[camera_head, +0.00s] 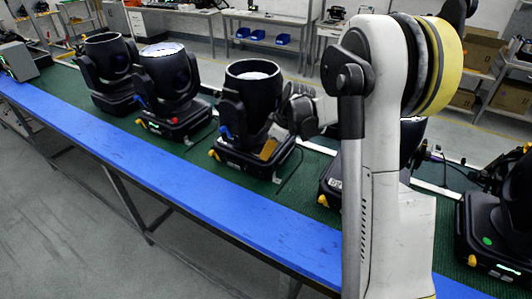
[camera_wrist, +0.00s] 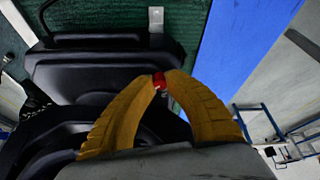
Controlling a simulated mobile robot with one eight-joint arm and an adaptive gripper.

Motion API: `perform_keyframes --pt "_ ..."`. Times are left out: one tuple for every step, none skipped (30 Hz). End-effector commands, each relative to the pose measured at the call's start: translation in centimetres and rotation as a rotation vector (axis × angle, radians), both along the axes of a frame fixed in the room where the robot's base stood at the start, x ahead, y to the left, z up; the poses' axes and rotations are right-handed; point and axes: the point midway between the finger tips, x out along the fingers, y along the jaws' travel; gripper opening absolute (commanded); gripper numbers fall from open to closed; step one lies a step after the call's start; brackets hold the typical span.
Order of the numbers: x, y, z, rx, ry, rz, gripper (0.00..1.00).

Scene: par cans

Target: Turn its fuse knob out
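The black par can (camera_head: 245,110) nearest my gripper stands upright on the green-topped bench, with a lit lens and a flat black base. In the wrist view the dark base (camera_wrist: 100,75) fills the left side. A small red knob (camera_wrist: 159,83) sits between the tips of my gripper's two yellow fingers (camera_wrist: 159,77). The fingertips close on both sides of it, so the gripper looks shut on the knob. In the head view my gripper (camera_head: 270,148) is at the right side of this can's base, and the red knob there is hidden.
Other par cans stand left (camera_head: 170,85) and right (camera_head: 500,220) along the bench; the left one shows a red knob (camera_head: 173,120). A blue strip (camera_head: 170,180) runs along the bench's front edge. Open floor lies in front. My arm hides part of another can.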

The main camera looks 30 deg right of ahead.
Motion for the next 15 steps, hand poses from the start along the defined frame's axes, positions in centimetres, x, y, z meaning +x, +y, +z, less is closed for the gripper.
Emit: perform_keyframes --pt "-0.04 0.00 -0.01 0.000 0.001 -0.001 0.00" --pt "-0.05 0.01 -0.01 0.000 0.001 -0.002 0.00" --pt "-0.05 0.02 -0.02 0.000 0.001 -0.005 0.00" --pt "-0.05 0.02 -0.02 0.000 0.001 -0.010 0.00" --pt "-0.06 0.02 -0.02 0.000 0.001 -0.015 0.00" --pt "-0.06 0.04 -0.03 0.000 0.001 -0.023 0.00" --pt "-0.07 0.06 -0.03 0.000 0.000 -0.031 0.00" --pt "-0.07 0.06 -0.04 -0.001 0.000 -0.041 0.00" --pt "-0.10 0.09 -0.04 -0.001 0.001 -0.058 0.00" --pt "-0.12 0.10 -0.06 -0.001 0.001 -0.071 0.00" --pt "-0.13 0.10 -0.06 -0.002 0.002 -0.087 0.00" --pt "-0.13 0.11 -0.08 -0.001 0.002 -0.111 0.00" --pt "-0.12 0.12 -0.09 -0.002 0.001 -0.129 0.00" --pt "-0.13 0.15 -0.09 -0.001 0.000 -0.151 0.00" --pt "-0.16 0.16 -0.10 -0.001 0.001 -0.181 0.00"
